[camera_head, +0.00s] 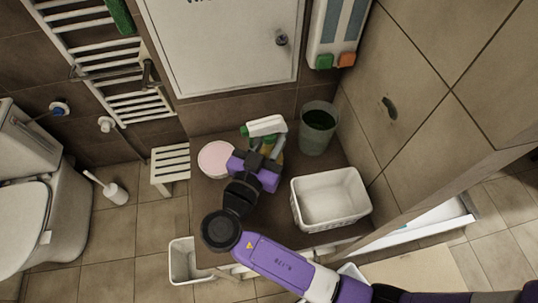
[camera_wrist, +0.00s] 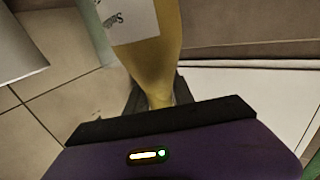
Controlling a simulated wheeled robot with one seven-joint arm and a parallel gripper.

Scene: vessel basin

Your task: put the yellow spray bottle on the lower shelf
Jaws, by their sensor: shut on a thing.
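The yellow spray bottle (camera_head: 268,145) shows in the head view just beyond my gripper, with a white and green spray head (camera_head: 265,126) above it. In the wrist view its yellow body (camera_wrist: 152,55) with a white label (camera_wrist: 130,18) fills the space between the dark fingers. My gripper (camera_head: 262,155) is shut on it, above the back of the brown-topped unit (camera_head: 215,243). I cannot tell whether the bottle touches the top. The lower shelf is not clearly visible; the top hides what is beneath it.
A pink basin (camera_head: 215,158) is left of my gripper; a dark green bin (camera_head: 318,128) and white basket (camera_head: 330,198) are to the right. A white stool (camera_head: 170,165) and white bin (camera_head: 186,262) stand left of the unit. The front-left top is mostly clear.

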